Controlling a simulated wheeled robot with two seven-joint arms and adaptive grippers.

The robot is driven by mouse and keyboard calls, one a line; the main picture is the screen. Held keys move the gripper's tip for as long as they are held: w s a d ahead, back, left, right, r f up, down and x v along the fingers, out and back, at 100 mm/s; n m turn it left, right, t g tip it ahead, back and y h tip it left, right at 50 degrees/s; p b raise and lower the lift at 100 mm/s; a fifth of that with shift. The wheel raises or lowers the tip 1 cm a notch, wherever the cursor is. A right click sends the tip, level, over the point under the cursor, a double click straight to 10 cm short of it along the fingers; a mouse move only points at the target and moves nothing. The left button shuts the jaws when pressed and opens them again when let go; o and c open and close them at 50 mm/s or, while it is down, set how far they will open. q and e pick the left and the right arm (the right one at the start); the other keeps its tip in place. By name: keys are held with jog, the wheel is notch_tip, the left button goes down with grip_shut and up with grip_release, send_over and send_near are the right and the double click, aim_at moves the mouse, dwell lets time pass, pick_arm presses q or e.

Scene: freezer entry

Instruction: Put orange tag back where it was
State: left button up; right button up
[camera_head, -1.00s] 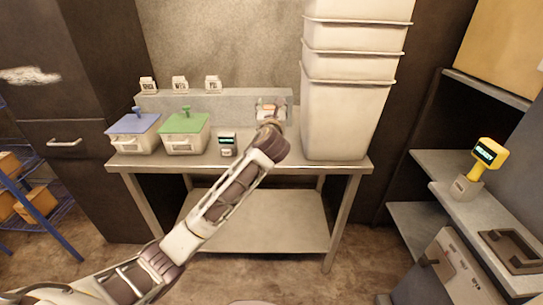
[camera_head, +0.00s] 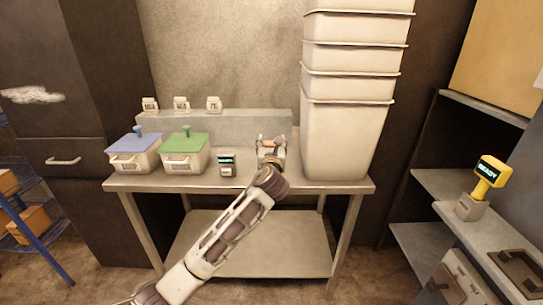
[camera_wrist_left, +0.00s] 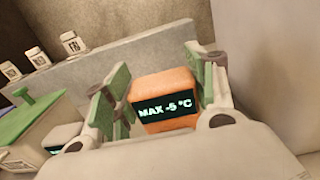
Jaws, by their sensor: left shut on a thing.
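The orange tag (camera_wrist_left: 165,100) is a small orange block with a dark face reading "MAX -5 °C" in the left wrist view. My left gripper (camera_wrist_left: 160,95) is shut on it, with green-padded fingers on both sides. In the head view my left gripper (camera_head: 270,146) is over the right part of the steel table (camera_head: 300,186), in front of the grey ledge (camera_head: 240,126). A bit of orange (camera_head: 268,143) shows between its fingers there. I cannot tell whether the tag touches the table. My right gripper is not in view.
A blue-lidded bin (camera_head: 133,150) and a green-lidded bin (camera_head: 185,150) stand on the table's left. A small dark-faced display block (camera_head: 227,164) stands right of them. Three small white tags (camera_head: 181,104) sit on the ledge. Tall stacked white tubs (camera_head: 345,130) stand close right of my gripper. A yellow scanner (camera_head: 488,172) is at right.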

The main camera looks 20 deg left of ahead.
pick_arm(q)
jog(key=shift+f, duration=0.8)
jog(key=shift+f+b, duration=0.4)
jog(key=shift+f, duration=0.9)
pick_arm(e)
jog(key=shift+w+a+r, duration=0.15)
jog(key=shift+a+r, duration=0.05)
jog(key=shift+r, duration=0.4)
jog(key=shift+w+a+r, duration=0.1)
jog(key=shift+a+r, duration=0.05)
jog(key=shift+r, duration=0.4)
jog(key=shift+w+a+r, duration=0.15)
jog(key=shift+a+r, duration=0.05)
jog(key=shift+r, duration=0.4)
pick_arm(q)
jog(key=shift+f, duration=0.1)
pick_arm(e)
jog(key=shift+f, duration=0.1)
pick_arm(q)
jog(key=o, duration=1)
jog(key=shift+o, duration=0.2)
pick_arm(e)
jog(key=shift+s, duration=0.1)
